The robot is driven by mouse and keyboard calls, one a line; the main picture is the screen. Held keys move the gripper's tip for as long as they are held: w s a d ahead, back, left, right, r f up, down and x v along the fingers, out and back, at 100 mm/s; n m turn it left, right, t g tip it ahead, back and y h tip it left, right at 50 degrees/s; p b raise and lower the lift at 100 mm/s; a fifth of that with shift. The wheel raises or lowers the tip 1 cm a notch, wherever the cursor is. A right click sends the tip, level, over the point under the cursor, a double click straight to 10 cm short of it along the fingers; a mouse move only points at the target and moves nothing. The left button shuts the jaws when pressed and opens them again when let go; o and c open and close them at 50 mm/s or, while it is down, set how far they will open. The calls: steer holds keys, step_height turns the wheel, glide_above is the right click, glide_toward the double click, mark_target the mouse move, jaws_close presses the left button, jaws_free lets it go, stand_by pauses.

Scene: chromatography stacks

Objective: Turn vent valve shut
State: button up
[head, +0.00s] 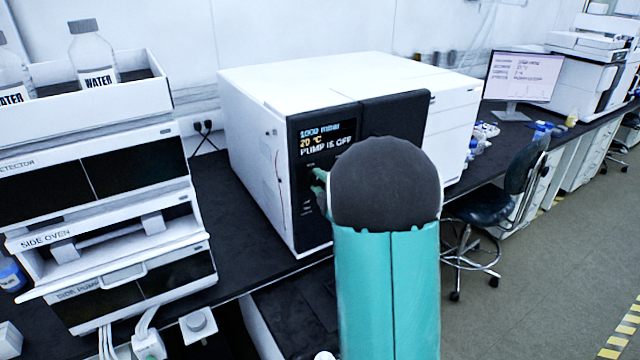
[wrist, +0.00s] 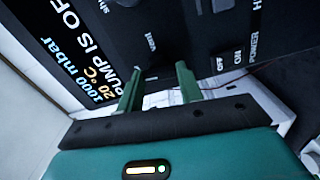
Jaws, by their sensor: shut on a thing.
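The white instrument (head: 257,150) stands on the dark bench, with a black front panel (head: 345,165). Its display (head: 325,138) reads 1000 mbar, 20 °C and PUMP IS OFF. The vent label (wrist: 151,42) shows on the panel in the wrist view, just beyond my fingertips. My gripper (wrist: 158,78) has its two green fingers at the panel with a gap between them, shut on the dark vent valve there. The valve barely stands out from the black panel, so its turn angle cannot be told. In the head view my gripper (head: 319,183) is mostly hidden behind my arm.
A power switch (wrist: 232,62) marked OFF and ON sits to the right of my fingers in the wrist view. A chromatography stack (head: 110,215) with water bottles (head: 92,55) on top stands at the left. A chair (head: 490,205) stands at the right by the bench.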

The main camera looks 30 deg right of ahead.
steer(key=shift+n, duration=0.6)
steer(key=o, duration=0.9)
steer(key=shift+s, duration=0.1)
steer(key=shift+o, duration=0.4)
steer(key=s, duration=1.3)
steer(key=shift+s+a, duration=0.35)
steer(key=shift+a, duration=0.1)
